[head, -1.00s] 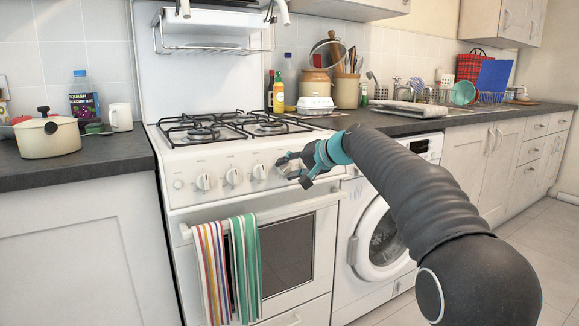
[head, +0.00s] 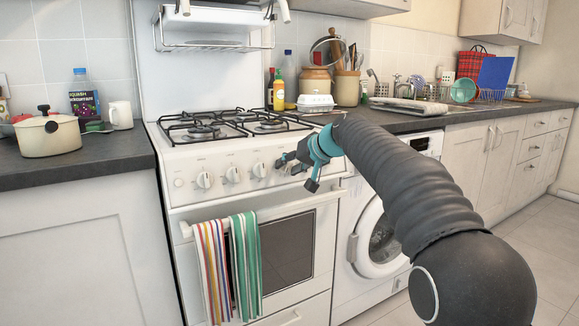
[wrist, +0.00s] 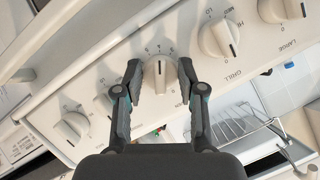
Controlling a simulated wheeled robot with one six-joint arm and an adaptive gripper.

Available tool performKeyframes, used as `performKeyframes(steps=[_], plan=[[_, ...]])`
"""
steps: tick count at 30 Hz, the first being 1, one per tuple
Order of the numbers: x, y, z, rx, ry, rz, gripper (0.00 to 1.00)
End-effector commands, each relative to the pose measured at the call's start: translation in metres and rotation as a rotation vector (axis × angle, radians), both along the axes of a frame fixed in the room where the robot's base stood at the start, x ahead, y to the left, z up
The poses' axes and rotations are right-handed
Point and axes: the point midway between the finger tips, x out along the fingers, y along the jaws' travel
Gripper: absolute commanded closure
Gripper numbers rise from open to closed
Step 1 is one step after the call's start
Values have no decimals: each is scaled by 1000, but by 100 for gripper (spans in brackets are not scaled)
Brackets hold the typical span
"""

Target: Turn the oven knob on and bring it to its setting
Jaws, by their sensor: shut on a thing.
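The white oven knob (wrist: 158,80) is on the cooker's control panel, in the middle of the wrist view. Small numbers are printed above it there, and its grip ridge stands roughly upright in that view. My gripper (wrist: 160,82) is shut on this knob, with one dark finger on each side. In the head view my gripper (head: 284,161) is at the right part of the panel and hides the knob it holds. The cooker (head: 180,160) is white, with the panel above the oven door.
Other knobs are close on both sides, such as one (wrist: 218,38) to the right and one (wrist: 72,128) to the left in the wrist view. Striped towels (head: 228,268) hang on the oven door handle. A washing machine (head: 345,290) stands right of the cooker.

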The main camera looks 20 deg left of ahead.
Motion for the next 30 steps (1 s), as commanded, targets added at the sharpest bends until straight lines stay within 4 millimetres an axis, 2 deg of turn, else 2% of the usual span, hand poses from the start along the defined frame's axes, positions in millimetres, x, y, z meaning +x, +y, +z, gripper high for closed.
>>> performKeyframes(steps=[6, 7, 9, 10, 22, 30], plan=[[1, 0, -1, 0, 1, -1, 95], [1, 0, -1, 0, 1, -1, 56], [0, 0, -1, 0, 1, -1, 38], [0, 0, -1, 0, 1, -1, 35], [-3, -5, 4, 0, 1, -1, 35], [-20, -40, 29, 0, -1, -2, 35]])
